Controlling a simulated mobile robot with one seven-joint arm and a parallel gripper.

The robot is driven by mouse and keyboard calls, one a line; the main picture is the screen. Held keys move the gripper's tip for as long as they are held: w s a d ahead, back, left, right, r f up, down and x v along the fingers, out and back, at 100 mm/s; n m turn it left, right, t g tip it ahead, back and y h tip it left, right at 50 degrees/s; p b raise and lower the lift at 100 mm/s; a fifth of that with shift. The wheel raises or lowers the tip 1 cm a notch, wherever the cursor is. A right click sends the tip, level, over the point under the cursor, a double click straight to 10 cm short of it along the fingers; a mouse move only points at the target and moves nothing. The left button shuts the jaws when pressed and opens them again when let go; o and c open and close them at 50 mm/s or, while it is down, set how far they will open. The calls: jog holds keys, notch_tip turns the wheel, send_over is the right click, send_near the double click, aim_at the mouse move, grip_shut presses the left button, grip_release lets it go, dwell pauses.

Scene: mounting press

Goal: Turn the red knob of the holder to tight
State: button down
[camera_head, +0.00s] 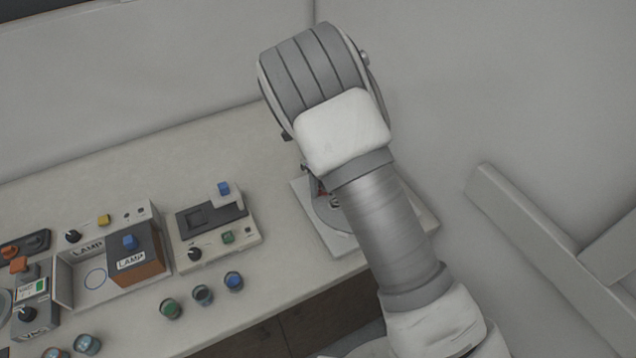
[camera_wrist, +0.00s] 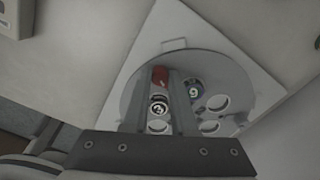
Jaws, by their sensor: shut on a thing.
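The holder (camera_wrist: 240,78) is a grey round plate on a pale square base, seen in the wrist view. The red knob (camera_wrist: 160,75) sits near its upper left part, between the fingertips of my gripper (camera_wrist: 162,82). My gripper is shut on the knob, with one grey finger on each side. In the head view the holder (camera_head: 316,212) is at the right end of the bench, largely covered by my arm. A bit of red (camera_head: 322,192) shows there. My fingers are hidden in that view. The knob's turn angle cannot be read.
The holder has several round places; a dark-rimmed piece (camera_wrist: 158,106) and a greenish one (camera_wrist: 194,90) sit in two. Left on the bench are a grey device (camera_head: 215,228), a lamp box (camera_head: 132,258) and small round pots (camera_head: 202,295). A wall stands behind.

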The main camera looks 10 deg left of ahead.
dwell(0.4)
jog(key=c, duration=0.7)
grip_release()
notch_tip(320, 180, up, 17)
jog(key=shift+r, duration=0.2)
